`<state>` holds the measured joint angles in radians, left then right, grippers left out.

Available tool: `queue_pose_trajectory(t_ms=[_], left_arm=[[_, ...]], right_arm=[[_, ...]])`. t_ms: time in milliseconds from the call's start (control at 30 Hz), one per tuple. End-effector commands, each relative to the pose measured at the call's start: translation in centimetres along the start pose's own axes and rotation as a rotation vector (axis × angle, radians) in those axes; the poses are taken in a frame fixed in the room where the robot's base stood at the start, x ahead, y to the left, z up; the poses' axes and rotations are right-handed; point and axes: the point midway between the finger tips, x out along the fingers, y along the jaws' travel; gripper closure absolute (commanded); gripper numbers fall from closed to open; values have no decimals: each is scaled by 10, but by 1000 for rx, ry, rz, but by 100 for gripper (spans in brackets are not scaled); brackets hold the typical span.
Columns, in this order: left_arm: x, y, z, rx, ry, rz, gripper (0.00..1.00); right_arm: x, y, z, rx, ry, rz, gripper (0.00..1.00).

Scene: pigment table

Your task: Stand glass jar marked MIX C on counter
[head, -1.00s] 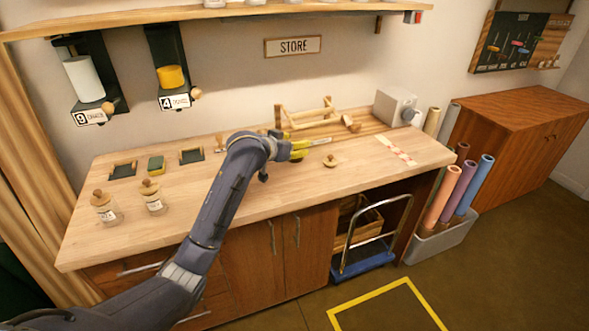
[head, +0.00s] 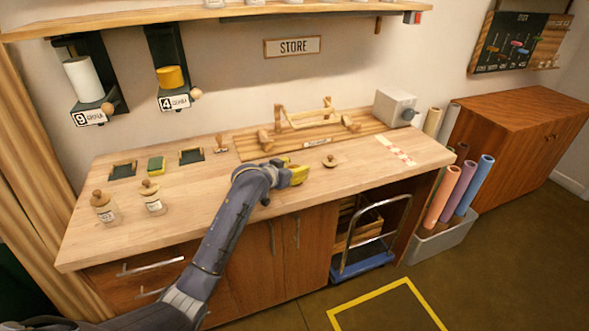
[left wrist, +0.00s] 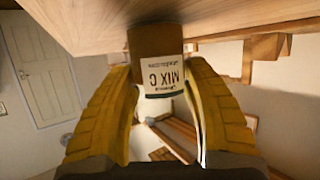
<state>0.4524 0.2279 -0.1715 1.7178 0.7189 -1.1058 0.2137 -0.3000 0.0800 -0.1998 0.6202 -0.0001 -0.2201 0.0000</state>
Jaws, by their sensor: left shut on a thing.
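My left gripper (head: 298,174) is low over the counter (head: 230,205), toward its front edge. In the left wrist view, its yellow fingers (left wrist: 165,110) are shut on the glass jar marked MIX C (left wrist: 160,75). The jar has a white label and a brown part at the counter end. The label reads upside down there, with the counter wood (left wrist: 90,25) at the top of the picture. I cannot tell whether the jar touches the counter. In the head view, gripper and arm hide the jar. My right gripper is not in view.
Two stoppered jars (head: 106,212) (head: 153,203) stand at the counter's left. A small wooden knobbed piece (head: 331,162) lies right of the gripper. A wooden rack (head: 272,150) and grey box (head: 396,108) stand behind.

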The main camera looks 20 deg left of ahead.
Motion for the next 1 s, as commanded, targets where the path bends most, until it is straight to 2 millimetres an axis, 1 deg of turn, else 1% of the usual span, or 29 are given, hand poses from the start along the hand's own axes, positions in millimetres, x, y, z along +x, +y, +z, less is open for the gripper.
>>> queue_pose_trajectory(t_ms=[200, 367, 400, 567, 867, 1000], left_arm=[[0, 0, -1, 0, 2, 0, 93], [1, 0, 2, -1, 1, 0, 93], [1, 0, 3, -1, 0, 0, 46], [1, 0, 3, -1, 0, 0, 27], [0, 0, 0, -1, 1, 0, 27], [-10, 0, 0, -1, 1, -1, 27]], right_arm=[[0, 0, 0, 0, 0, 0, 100], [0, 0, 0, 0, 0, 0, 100], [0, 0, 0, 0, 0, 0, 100], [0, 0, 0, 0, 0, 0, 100], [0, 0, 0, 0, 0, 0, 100], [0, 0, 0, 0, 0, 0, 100]])
